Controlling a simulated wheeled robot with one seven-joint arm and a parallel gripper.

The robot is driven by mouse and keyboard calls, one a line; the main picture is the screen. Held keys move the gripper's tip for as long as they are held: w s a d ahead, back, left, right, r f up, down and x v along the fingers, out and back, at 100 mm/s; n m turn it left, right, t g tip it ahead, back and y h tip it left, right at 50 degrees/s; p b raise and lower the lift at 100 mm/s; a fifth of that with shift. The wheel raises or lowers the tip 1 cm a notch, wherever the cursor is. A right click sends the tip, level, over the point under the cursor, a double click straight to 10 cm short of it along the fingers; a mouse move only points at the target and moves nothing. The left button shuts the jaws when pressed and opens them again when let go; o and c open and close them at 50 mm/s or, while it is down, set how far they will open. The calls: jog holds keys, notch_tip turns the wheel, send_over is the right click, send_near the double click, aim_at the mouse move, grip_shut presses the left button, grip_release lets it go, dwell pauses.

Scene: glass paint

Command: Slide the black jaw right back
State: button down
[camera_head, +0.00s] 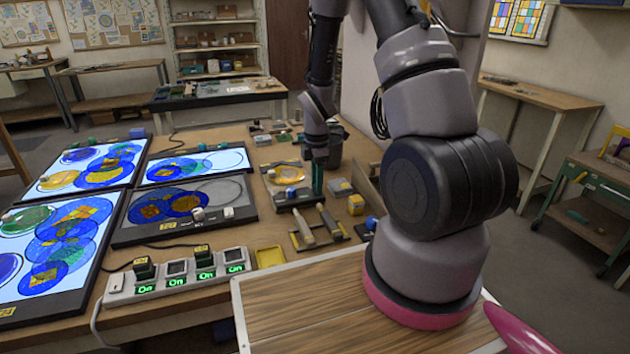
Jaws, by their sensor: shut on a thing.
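My gripper (317,190) points down with greenish fingertips at the right end of a small black fixture on the workbench. It is shut, seemingly on the black jaw (297,198), a dark low block in front of a yellow glass disc (287,174). The contact between fingertips and jaw is too small to see clearly. The yellow disc lies on a dark plate just left of my gripper. A small pale-blue knob or cube (291,191) sits on the black jaw.
Lit panels with coloured glass (200,165) and a power strip (180,273) fill the left.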

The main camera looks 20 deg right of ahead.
jog(key=shift+s, duration=0.25)
jog(key=c, duration=0.5)
grip_release()
notch_tip(320, 180, up, 11)
jog(key=shift+f, duration=0.1)
